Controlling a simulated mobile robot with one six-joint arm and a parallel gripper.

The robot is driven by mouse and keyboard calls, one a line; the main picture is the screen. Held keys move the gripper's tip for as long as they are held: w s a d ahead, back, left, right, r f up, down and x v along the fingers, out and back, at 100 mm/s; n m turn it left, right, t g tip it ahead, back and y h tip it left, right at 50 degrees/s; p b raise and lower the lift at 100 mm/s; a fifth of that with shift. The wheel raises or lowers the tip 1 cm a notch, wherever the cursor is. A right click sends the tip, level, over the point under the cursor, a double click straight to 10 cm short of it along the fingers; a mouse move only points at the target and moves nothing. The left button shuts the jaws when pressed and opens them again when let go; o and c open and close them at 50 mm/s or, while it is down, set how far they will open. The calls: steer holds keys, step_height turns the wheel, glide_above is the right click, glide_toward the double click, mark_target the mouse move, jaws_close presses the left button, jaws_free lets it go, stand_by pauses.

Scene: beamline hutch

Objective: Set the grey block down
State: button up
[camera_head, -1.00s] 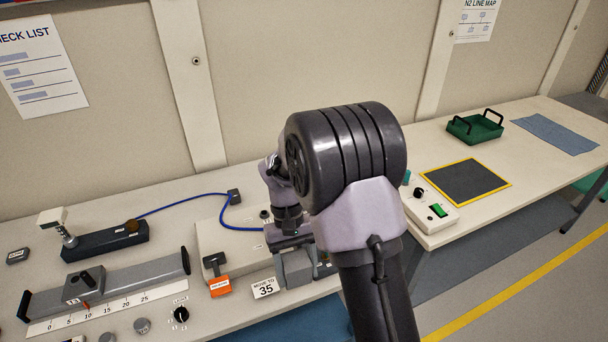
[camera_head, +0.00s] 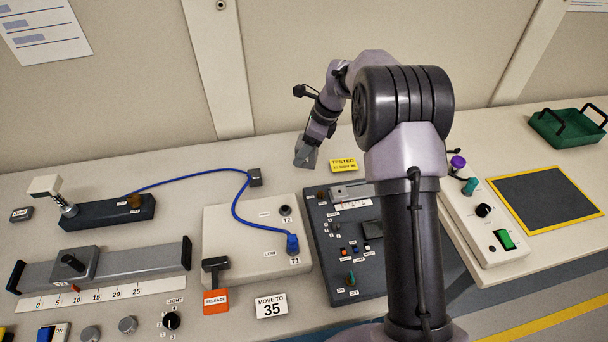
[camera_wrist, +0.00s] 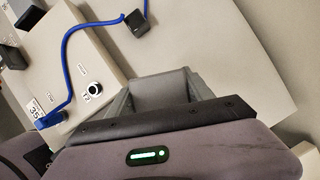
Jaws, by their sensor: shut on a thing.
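My gripper (camera_head: 311,145) is at the back of the bench, left of the yellow "TESTED" label (camera_head: 344,165). It is shut on the grey block (camera_head: 304,155), which shows small below the wrist in the head view. In the wrist view the grey block (camera_wrist: 160,91) sits between the two fingers of my gripper (camera_wrist: 158,100). Its lower part is hidden by the gripper body. I cannot tell whether the block touches the bench top.
In front stand a beige box (camera_head: 240,222) with a blue cable (camera_head: 238,200) and a dark control panel (camera_head: 338,262). To the right are a switch box (camera_head: 490,228), a yellow-edged dark mat (camera_head: 545,198) and a green tray (camera_head: 565,128).

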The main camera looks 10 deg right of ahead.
steer(key=w+m, duration=0.1)
steer(key=w+m+t, duration=0.1)
steer(key=w+m, duration=0.1)
steer(key=m, duration=0.1)
steer(key=shift+w+d+r+h, duration=0.15)
steer(key=shift+w+r+h, duration=0.25)
step_height(320, 180, down, 10)
steer(key=b, duration=0.5)
steer(key=shift+w, duration=0.1)
steer(key=shift+r, duration=0.15)
steer(key=o, duration=1.6)
steer(key=shift+o, duration=0.2)
